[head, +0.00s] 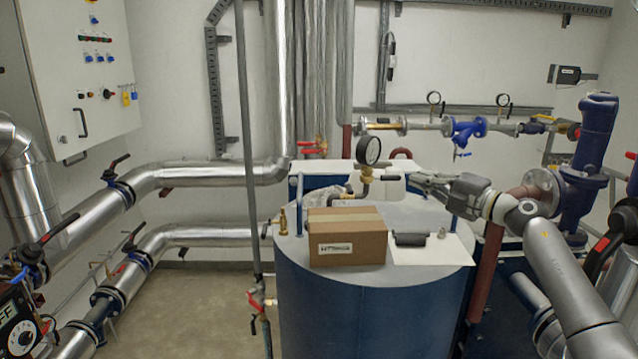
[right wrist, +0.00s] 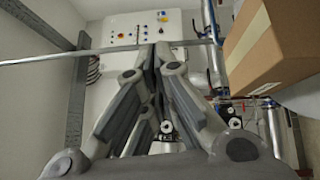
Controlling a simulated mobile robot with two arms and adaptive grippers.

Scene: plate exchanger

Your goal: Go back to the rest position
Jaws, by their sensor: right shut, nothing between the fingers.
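My right gripper (head: 420,180) is in the head view above the right part of the blue tank's top, reaching in from the right. Its fingers (right wrist: 155,62) meet at the tips in the right wrist view, shut and empty. A cardboard box (head: 346,236) with a small label stands on the tank top, left of and nearer than the gripper, apart from it. The box (right wrist: 275,45) also shows at the upper right of the wrist view. My left gripper is not in view.
The blue tank (head: 370,310) carries a pressure gauge (head: 369,150), a white sheet (head: 440,250) and a dark cylindrical item (head: 410,239). Silver pipes (head: 200,172) run along the left. A white control cabinet (head: 60,60) hangs at the upper left. The floor (head: 200,290) left of the tank is clear.

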